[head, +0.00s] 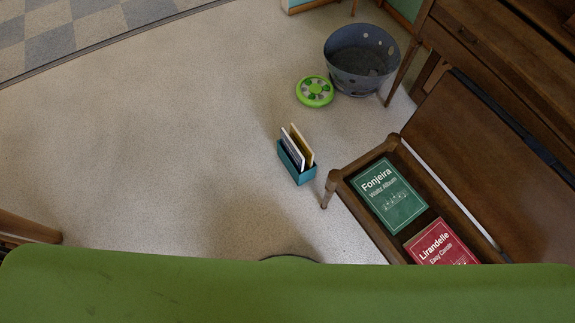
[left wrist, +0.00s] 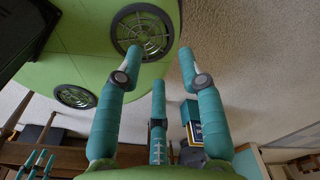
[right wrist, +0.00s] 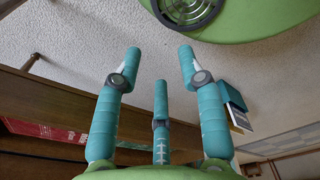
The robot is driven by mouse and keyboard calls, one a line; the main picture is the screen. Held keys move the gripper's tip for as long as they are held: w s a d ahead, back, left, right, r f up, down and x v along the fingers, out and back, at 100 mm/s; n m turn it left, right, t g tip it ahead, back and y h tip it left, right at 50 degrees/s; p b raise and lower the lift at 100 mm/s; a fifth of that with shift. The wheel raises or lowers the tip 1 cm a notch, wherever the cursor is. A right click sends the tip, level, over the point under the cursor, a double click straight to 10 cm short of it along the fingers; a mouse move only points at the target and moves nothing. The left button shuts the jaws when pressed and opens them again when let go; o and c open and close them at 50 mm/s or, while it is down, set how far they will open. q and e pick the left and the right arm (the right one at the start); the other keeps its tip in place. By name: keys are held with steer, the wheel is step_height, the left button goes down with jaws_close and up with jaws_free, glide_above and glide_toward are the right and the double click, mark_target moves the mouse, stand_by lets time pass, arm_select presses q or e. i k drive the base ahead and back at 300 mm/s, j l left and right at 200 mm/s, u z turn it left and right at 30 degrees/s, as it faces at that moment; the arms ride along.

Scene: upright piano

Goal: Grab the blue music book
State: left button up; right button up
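A small teal box (head: 299,177) stands on the floor and holds thin books upright. One has a white and dark-blue cover (head: 292,153); its blue cover also shows in the left wrist view (left wrist: 196,133). A yellow-brown one (head: 304,146) stands beside it. My left gripper (left wrist: 160,62) has its three teal fingers spread, with nothing between them. My right gripper (right wrist: 160,62) is likewise spread and empty; the box (right wrist: 231,93) shows beyond its fingers. Neither gripper shows in the head view.
The open piano bench (head: 340,193) holds a green book (head: 389,195) and a red book (head: 441,246). A grey bin (head: 360,62) and a green round toy (head: 314,92) stand near the piano (head: 480,45). The floor left of the box is clear.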

mark_target(297, 159)
steer(key=k, duration=0.1)
steer(key=z, duration=0.5)
steer(key=i+j+z, duration=0.1)
steer(key=z, duration=0.4)
steer(key=j+z, duration=0.2)
steer(key=z, duration=0.3)
steer(key=j+z, duration=0.25)
steer(key=z, duration=0.25)
steer(key=j+z, duration=0.2)
steer(key=z, duration=0.3)
steer(key=k+j+z, duration=0.1)
steer(key=j+z, duration=0.15)
steer(key=j, duration=0.2)
steer(key=k+j+z, duration=0.25)
steer(key=j, duration=0.2)
steer(key=k+j+z, duration=0.2)
steer(key=j, duration=0.25)
steer(key=k+j+z, duration=0.25)
steer(key=j, duration=0.15)
steer(key=k+j+z, duration=0.25)
steer(key=i+j, duration=0.1)
steer(key=j, duration=0.05)
